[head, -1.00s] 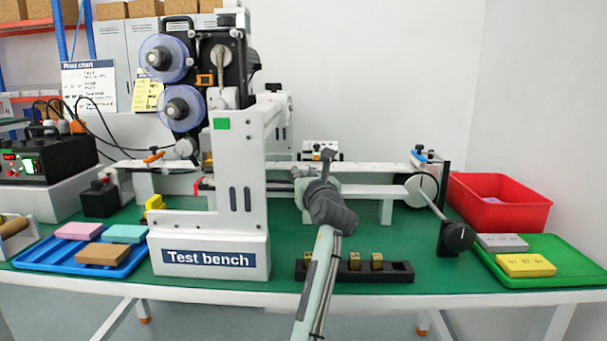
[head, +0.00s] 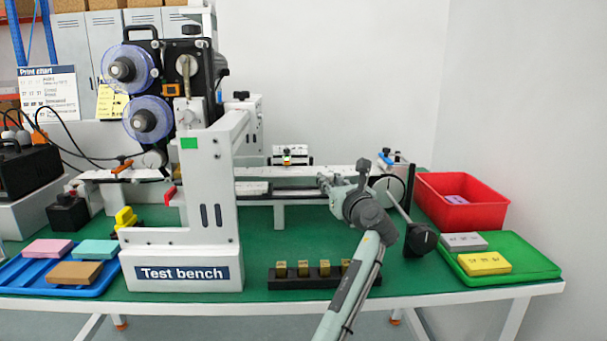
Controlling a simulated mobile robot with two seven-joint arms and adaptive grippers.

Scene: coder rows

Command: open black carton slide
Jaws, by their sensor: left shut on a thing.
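The white test bench (head: 190,262) carries a coder with two purple-rimmed reels (head: 147,119) at the left of the table. A conveyor rail runs right from it, and a dark strip that I take for the black carton slide (head: 290,193) lies along its front side. My left gripper (head: 325,182) is at the right end of this strip and shut on it. The gripped part is small and mostly hidden by the fingers and wrist. My right gripper is not in view.
A black holder (head: 300,283) with several brass blocks lies at the front. A black hand crank (head: 420,239) sticks out right of my wrist. A red bin (head: 462,214) and a green tray (head: 530,262) stand at the right, a blue tray (head: 20,283) at the left.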

